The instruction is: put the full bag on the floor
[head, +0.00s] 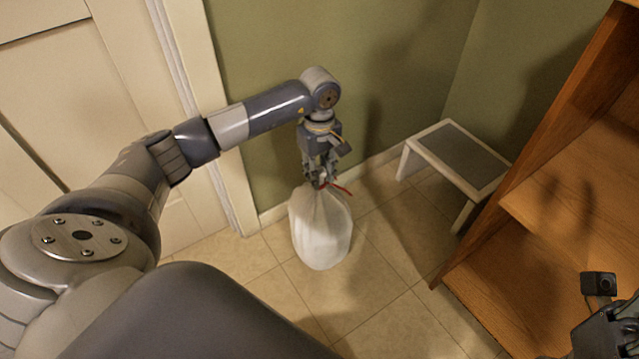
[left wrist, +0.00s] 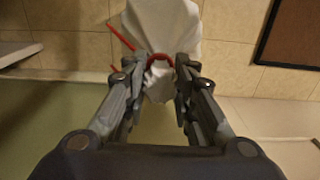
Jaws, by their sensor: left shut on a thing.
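The full bag (head: 321,232) is white and rounded, with its neck gathered at the top and a red tie around it. My left gripper (head: 322,178) is shut on the bag's neck, and the bag hangs upright below it. In the left wrist view the bag (left wrist: 163,22) shows beyond the fingers, with its neck and red tie between the fingertips (left wrist: 162,75). The bag's bottom is over or at the tiled floor (head: 385,265); I cannot tell whether it touches. Part of my right arm shows at the lower right edge of the head view, its fingers out of sight.
A small step stool (head: 455,150) with a grey top stands right of the bag. A wooden shelf unit (head: 560,215) stands at the right. A green wall (head: 265,110) is behind the bag, and a white door (head: 60,90) is at the left.

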